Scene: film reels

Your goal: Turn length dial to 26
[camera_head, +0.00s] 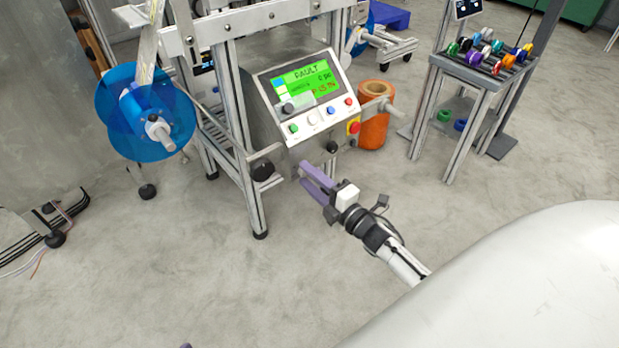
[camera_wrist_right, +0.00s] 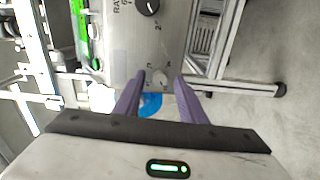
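The machine's control box has a green screen (camera_head: 305,80) reading "FAULT"; its smaller text is too blurred to read surely. My right gripper (camera_head: 303,173) has purple fingers and is at the box's lower front. Its fingers are apart. In the right wrist view, a small pale round dial (camera_wrist_right: 159,78) with tiny marks around it shows between the fingertips; contact cannot be told. A black knob (camera_wrist_right: 148,6) beside letters "RA" is farther up the same panel. No length label is readable. A purple tip (camera_head: 186,346) at the bottom edge may be my left gripper.
Buttons and a red stop button (camera_head: 354,127) sit above my right gripper. A black knob (camera_head: 332,147) is close by on the box. A blue reel (camera_head: 150,112) is left, an orange roll (camera_head: 375,118) right. The floor in front is clear.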

